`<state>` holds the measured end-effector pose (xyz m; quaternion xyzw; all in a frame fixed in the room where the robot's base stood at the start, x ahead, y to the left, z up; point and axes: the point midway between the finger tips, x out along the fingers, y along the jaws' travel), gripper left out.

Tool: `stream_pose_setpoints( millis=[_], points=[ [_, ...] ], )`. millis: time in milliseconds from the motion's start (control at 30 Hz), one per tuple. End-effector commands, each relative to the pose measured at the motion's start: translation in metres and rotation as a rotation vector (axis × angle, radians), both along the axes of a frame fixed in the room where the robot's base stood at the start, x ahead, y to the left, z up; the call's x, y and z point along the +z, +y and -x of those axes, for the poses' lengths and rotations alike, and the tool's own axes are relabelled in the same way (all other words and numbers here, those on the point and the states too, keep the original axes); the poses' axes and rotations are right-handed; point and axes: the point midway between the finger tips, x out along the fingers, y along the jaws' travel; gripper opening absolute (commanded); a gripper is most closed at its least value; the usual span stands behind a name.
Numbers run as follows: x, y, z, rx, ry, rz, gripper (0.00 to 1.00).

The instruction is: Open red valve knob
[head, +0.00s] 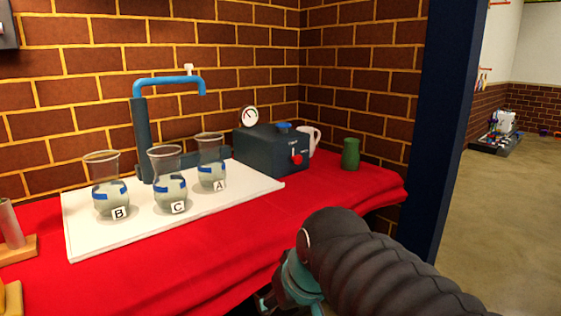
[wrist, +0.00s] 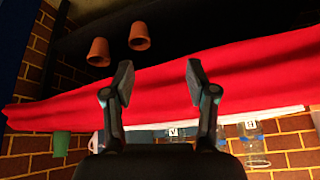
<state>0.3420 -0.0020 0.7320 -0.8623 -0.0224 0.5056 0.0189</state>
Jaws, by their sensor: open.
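The red valve knob (head: 297,159) is on the front face of a dark grey-blue box (head: 262,150) at the right end of the table in the head view. A blue cap sits on top of the box, and a round gauge (head: 249,116) stands at its upper left. My gripper (head: 285,300) is low in the head view, in front of the table edge and well apart from the knob, its fingers partly cut off. In the wrist view my gripper (wrist: 158,85) is open with nothing between its fingers. The knob cannot be made out there.
Three glass vases marked B (head: 110,190), C (head: 170,185) and A (head: 211,165) stand on a white board (head: 90,235) below a blue tap (head: 170,82). A green vase (head: 350,154) and white mug (head: 313,138) flank the box's right. A dark blue post (head: 440,120) stands right.

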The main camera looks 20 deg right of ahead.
Motion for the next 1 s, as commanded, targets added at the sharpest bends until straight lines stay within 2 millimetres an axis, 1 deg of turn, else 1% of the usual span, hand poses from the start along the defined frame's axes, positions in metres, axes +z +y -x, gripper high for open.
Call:
stream_pose_setpoints(
  millis=[33,167,200,267,300,367,400,467,500,567,600,667,700,800,900,1000],
  points=[
    [0.005,-0.004,-0.022,0.004,-0.009,-0.020,0.57],
    [0.033,-0.016,-0.079,0.046,-0.057,-0.072,0.57],
    [0.042,-0.022,-0.097,0.059,-0.078,-0.088,0.57],
    [0.053,-0.033,-0.124,0.080,-0.110,-0.107,0.57],
    [0.060,-0.041,-0.142,0.093,-0.134,-0.119,0.57],
    [0.071,-0.057,-0.168,0.114,-0.174,-0.134,0.57],
    [0.077,-0.068,-0.185,0.128,-0.204,-0.140,0.57],
    [0.086,-0.088,-0.210,0.147,-0.252,-0.149,0.57],
    [0.092,-0.102,-0.226,0.163,-0.286,-0.152,0.57],
    [0.099,-0.125,-0.248,0.182,-0.338,-0.153,0.57],
    [0.103,-0.141,-0.262,0.196,-0.375,-0.150,0.57],
    [0.109,-0.165,-0.280,0.217,-0.429,-0.144,0.57],
    [0.112,-0.182,-0.290,0.228,-0.465,-0.138,0.57],
    [0.119,-0.218,-0.310,0.255,-0.547,-0.117,0.57],
    [0.124,-0.245,-0.322,0.276,-0.608,-0.095,0.57],
    [0.128,-0.262,-0.327,0.289,-0.648,-0.078,0.57]
  ],
)
